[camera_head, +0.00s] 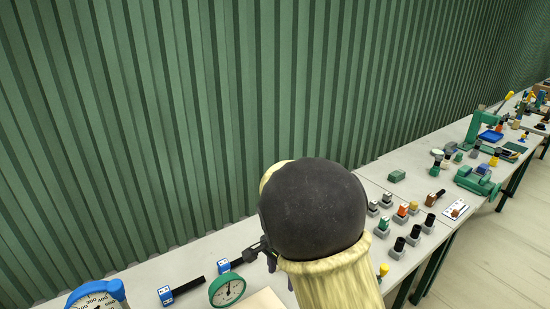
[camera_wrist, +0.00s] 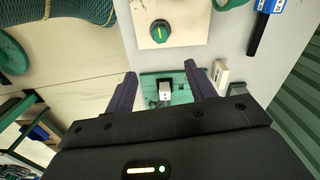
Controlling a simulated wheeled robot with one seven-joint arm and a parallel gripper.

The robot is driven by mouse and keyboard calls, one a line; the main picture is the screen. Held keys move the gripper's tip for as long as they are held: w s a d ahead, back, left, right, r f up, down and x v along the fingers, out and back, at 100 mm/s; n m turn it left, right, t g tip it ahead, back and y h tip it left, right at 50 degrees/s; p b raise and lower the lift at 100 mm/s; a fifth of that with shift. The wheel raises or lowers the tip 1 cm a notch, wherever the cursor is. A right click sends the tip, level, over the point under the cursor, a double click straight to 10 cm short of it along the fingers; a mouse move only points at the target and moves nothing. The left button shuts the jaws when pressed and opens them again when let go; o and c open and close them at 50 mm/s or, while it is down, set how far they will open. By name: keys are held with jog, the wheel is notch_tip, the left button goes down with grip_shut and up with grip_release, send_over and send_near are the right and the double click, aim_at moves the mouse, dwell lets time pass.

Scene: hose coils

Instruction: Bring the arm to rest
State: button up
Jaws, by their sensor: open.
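My gripper (camera_wrist: 160,72) is open and empty in the wrist view, its two dark fingers spread apart. Beyond the fingers is a green piece (camera_wrist: 180,79) with a small white block (camera_wrist: 165,91) on it; whether the fingers touch it I cannot tell. In the head view my arm, with a dark round joint and a pale yellow link, rises over the near bench and hides part of it. Only a small dark part of my gripper (camera_head: 268,254) shows there, left of the joint, above the bench.
Near the gripper stand a green-rimmed gauge (camera_head: 227,289), a blue gauge (camera_head: 95,296) and blue blocks with black rods (camera_head: 167,295). Several grey-based pieces (camera_head: 397,245) stand to the right. A green mesh hose (camera_wrist: 75,9) shows top left in the wrist view. A green ribbed wall (camera_head: 190,120) runs behind.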

jog(key=s+d+r+n+t, duration=0.2)
jog(key=s+d+n, duration=0.7)
jog(key=s+d, duration=0.3)
jog(key=shift+d+r+n+t, duration=0.2)
jog(key=shift+d+n+t, duration=0.1)
jog(key=shift+d, duration=0.25)
jog(key=shift+s, duration=0.1)
dwell(1.0)
